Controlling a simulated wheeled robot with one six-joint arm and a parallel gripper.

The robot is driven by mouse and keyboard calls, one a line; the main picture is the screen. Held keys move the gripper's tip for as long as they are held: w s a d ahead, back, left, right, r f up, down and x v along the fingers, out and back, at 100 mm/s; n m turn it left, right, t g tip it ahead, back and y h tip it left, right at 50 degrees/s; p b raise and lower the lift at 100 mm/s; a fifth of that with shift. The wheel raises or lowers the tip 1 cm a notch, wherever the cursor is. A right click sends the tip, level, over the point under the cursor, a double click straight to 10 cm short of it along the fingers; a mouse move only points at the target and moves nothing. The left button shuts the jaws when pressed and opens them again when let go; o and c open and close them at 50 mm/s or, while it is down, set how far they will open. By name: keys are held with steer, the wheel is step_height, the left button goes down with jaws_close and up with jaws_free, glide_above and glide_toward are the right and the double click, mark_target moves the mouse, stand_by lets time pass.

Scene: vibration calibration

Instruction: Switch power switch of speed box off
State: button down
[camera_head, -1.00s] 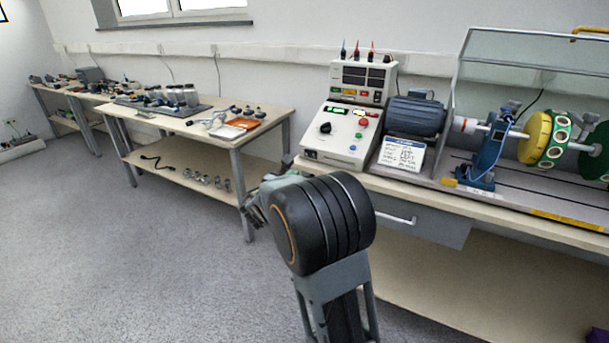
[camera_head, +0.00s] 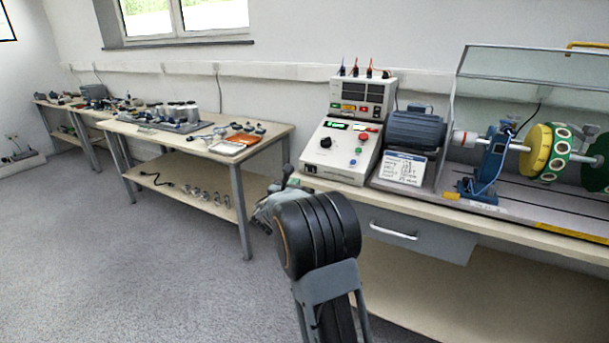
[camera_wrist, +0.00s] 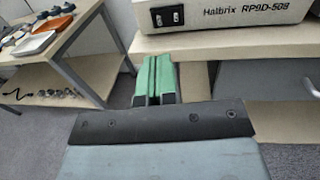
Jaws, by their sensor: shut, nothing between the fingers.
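The speed box (camera_head: 343,150) is a beige sloped console with a green-lit display, a black knob and coloured buttons. It stands on the bench near its left end. Its black power switch (camera_head: 310,169) is low on the front face, at the left. In the wrist view the switch (camera_wrist: 167,16) shows at the top, left of the label "Halbrix RP9D-508". My gripper (camera_wrist: 156,62) has green fingers, shut and empty. They are below the switch in that view and apart from it. In the head view, my arm partly hides the gripper.
The bench edge (camera_wrist: 190,42) and a drawer (camera_head: 415,236) with a handle lie below the box. The motor (camera_head: 415,130) and a printed card (camera_head: 403,167) are right of it. A side table (camera_head: 205,142) with parts stands left. The floor (camera_head: 130,270) between is open.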

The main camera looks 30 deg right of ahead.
mark_target(307, 169)
steer(key=x, duration=0.8)
steer(key=shift+w+d+b, duration=0.25)
steer(key=shift+d+b, duration=0.1)
steer(key=shift+b, duration=0.05)
